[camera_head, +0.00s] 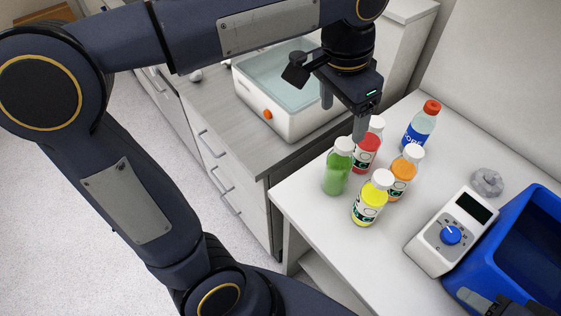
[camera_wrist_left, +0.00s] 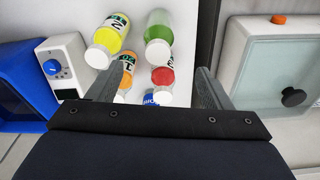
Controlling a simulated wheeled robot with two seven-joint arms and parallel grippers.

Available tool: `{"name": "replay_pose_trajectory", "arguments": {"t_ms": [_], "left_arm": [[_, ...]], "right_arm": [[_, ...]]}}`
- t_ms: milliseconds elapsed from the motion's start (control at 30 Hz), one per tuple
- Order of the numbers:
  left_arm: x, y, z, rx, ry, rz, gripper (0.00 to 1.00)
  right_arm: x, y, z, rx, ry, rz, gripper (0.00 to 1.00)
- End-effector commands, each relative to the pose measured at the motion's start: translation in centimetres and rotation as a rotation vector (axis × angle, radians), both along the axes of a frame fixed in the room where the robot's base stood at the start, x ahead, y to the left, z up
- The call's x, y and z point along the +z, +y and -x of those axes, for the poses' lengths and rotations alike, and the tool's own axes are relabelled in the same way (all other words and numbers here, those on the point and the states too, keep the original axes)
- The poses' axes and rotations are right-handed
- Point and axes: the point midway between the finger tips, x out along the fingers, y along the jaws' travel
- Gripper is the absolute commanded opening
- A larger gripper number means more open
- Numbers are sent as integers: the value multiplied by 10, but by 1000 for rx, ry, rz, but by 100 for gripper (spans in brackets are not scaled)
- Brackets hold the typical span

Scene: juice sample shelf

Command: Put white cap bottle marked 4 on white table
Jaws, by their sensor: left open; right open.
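Four white-capped bottles stand upright on the white table (camera_head: 300,205): green (camera_head: 337,172), red (camera_head: 366,153), orange (camera_head: 401,182) and yellow (camera_head: 367,208). I cannot read which one is marked 4. My left gripper (camera_head: 343,115) is open and empty, above and just behind the green and red bottles. In the left wrist view, the red bottle (camera_wrist_left: 163,62) shows between its fingers (camera_wrist_left: 160,72); the orange bottle (camera_wrist_left: 125,60) is partly hidden by one finger. The green (camera_wrist_left: 158,30) and yellow (camera_wrist_left: 110,35) bottles show further up. My right gripper (camera_head: 497,303) is partly in view at the lower right, open.
A red-capped clear bottle (camera_head: 420,128) stands behind the others. A white device with a blue knob (camera_head: 440,240), a grey lump (camera_head: 487,183) and a blue bin (camera_head: 542,200) are to the right. A water bath (camera_head: 295,118) sits on the grey counter.

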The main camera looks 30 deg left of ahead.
Motion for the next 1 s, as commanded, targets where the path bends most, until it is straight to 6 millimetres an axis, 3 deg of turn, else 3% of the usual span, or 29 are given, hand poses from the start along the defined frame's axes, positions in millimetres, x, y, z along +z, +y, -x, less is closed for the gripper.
{"name": "replay_pose_trajectory", "arguments": {"t_ms": [167,300,500,700,1000], "left_arm": [[-24,44,41,155,-50,101,73],[-57,70,84,328,-109,227,73],[-101,80,129,540,-192,379,73],[-120,78,144,631,-233,447,73],[-122,78,144,636,-234,450,73]], "right_arm": [[0,0,0,0,0,0,47],[0,0,0,0,0,0,47],[0,0,0,0,0,0,47],[0,0,0,0,0,0,47],[0,0,0,0,0,0,47]]}}
